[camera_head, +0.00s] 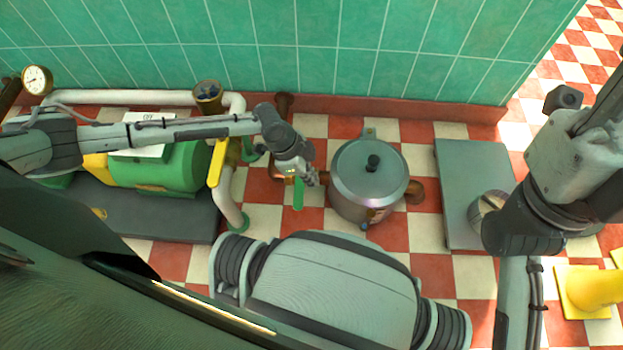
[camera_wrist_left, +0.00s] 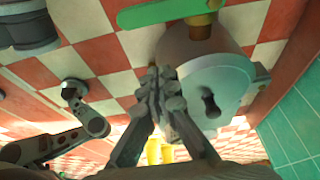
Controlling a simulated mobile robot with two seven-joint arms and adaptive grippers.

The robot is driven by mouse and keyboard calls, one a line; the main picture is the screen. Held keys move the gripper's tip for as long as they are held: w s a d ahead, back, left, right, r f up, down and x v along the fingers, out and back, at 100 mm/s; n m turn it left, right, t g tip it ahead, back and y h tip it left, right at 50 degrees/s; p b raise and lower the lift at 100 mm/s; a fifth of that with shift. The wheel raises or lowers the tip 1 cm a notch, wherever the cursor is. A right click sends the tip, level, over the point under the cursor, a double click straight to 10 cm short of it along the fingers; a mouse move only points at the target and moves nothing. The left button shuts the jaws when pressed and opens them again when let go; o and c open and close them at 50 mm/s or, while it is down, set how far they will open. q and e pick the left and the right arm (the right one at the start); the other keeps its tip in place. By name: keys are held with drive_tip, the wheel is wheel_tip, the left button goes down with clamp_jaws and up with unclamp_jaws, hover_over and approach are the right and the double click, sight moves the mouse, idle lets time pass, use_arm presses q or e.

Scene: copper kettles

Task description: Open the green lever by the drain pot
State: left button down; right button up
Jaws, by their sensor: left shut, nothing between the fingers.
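The green lever (camera_head: 298,193) sticks out toward me from the copper pipe on the left side of the drain pot. It also shows in the left wrist view as a flat green bar (camera_wrist_left: 165,12) at the top edge, by a brass fitting (camera_wrist_left: 201,24). The drain pot (camera_head: 352,198) is a grey lidded vessel on the floor, also in the left wrist view (camera_wrist_left: 222,75). My left gripper (camera_head: 313,179) is shut and empty, between the lever and the pot; in its wrist view the fingertips (camera_wrist_left: 160,92) look apart from the lever.
A green motor (camera_head: 180,168) on a dark base, white pipes and a yellow lever (camera_head: 216,163) stand left. A grey plate (camera_head: 455,165) lies right of the pot. The tiled wall (camera_head: 330,60) closes off the back. A yellow object (camera_head: 590,290) stands lower right.

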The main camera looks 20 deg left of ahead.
sight(300, 186)
use_arm(q)
wheel_tip(300, 186, down, 7)
drive_tip(key=a+b, duration=0.1)
drive_tip(key=b, duration=0.2)
drive_tip(key=shift+s+a+f, duration=0.15)
drive_tip(key=shift+a+f, duration=0.05)
drive_tip(key=shift+a, duration=0.1)
idle(0.4)
